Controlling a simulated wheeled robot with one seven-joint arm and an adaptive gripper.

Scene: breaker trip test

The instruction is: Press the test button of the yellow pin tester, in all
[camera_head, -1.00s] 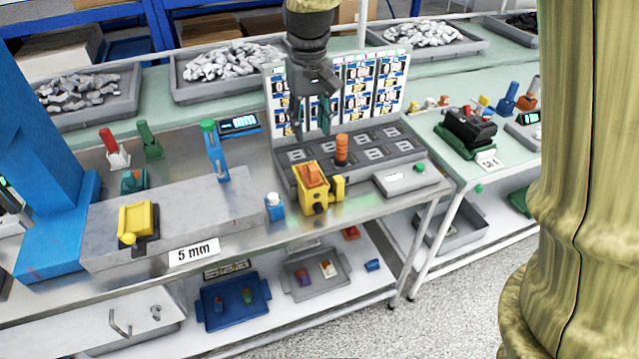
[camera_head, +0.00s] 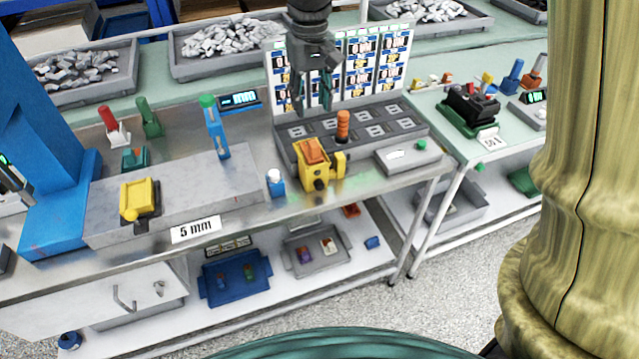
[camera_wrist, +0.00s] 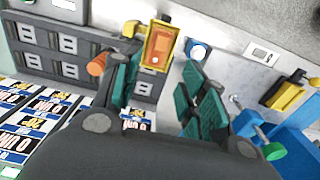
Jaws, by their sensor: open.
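A yellow device with an orange top button (camera_head: 313,150) stands at the front of a grey socket strip (camera_head: 350,138). Its yellow body (camera_head: 318,177) has a dark round knob on the front and a yellow piece at its right side. It also shows in the wrist view (camera_wrist: 158,45), beyond and between my fingers. A second, smaller yellow device (camera_head: 138,195) lies on the grey block at the left. I cannot tell from labels which is the pin tester. My gripper (camera_head: 313,104) is open and empty, fingers pointing down, above the strip and behind the orange-topped device.
An orange cylinder (camera_head: 343,126) stands on the strip, close to my fingers. A panel of printed cards (camera_head: 365,62) rises behind. A blue clamp with green knob (camera_head: 215,130), a small white-topped blue item (camera_head: 275,182) and a grey box (camera_head: 405,160) are nearby.

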